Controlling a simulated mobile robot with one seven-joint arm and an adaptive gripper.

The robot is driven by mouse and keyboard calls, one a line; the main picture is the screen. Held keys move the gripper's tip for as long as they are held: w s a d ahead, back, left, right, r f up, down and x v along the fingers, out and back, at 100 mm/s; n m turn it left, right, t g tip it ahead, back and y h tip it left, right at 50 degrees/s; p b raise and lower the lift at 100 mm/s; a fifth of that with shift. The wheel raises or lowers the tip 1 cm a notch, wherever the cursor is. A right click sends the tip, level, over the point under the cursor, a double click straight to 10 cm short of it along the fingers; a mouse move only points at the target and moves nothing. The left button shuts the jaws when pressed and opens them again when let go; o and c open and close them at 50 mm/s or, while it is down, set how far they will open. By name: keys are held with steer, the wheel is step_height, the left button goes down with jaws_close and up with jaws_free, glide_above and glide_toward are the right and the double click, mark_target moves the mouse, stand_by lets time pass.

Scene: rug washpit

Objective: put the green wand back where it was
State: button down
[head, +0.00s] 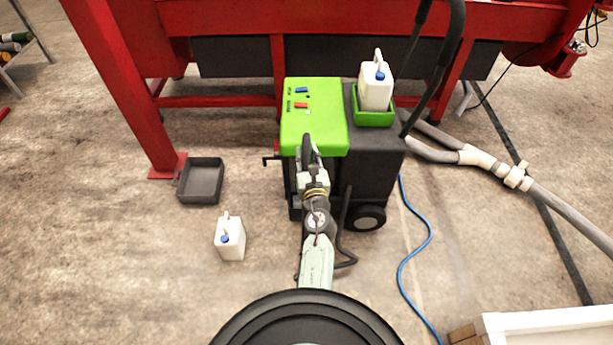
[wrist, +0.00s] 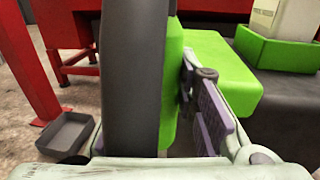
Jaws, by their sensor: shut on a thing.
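My gripper (head: 308,165) is at the front edge of the machine's green top in the head view. In the wrist view my gripper (wrist: 175,105) is shut on an upright thing with a broad dark grey shaft (wrist: 134,80) and a green part along its right side, which looks like the green wand (wrist: 173,85). The shaft hides the left finger. The right finger shows beside the green part. In the head view the wand is mostly hidden by my arm. The machine (head: 315,112) has a green top with a blue and a red switch.
A white jug (head: 376,85) stands in a green tray (head: 374,118) on the machine. Another white jug (head: 230,240) and a dark grey bin (head: 203,181) are on the floor at left. A blue cable (head: 412,255) and a grey hose (head: 560,205) lie at right. A red frame (head: 115,75) stands behind.

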mark_target(307, 168)
steer(key=shift+f+b, duration=1.35)
steer(key=shift+f, duration=0.75)
steer(key=shift+f, duration=0.2)
steer(key=c, duration=1.3)
jaws_free()
